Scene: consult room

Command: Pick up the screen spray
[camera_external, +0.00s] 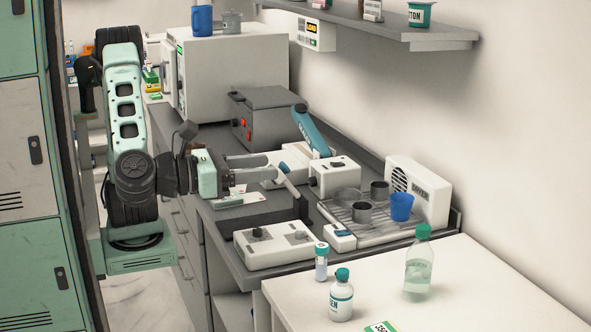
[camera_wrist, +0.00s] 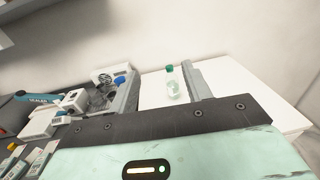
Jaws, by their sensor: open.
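A small white bottle (camera_external: 341,300) with a green cap stands upright on the white table in the external view; the visible part of its label ends in "EEN". It may be the screen spray, but I cannot read the whole label. A clear bottle (camera_external: 418,270) with a green cap stands behind it to the right, and it also shows in the wrist view (camera_wrist: 173,88). My gripper (camera_external: 281,173) is open and empty above the grey counter, well to the left of and apart from both bottles. I cannot make out the white bottle in the wrist view.
A small vial (camera_external: 321,264) and a green-and-white box (camera_external: 381,327) are also on the white table (camera_external: 470,290). A drying rack (camera_external: 345,215) holds metal cups and a blue cup (camera_external: 401,206). A white device (camera_external: 274,246) lies at the counter's front.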

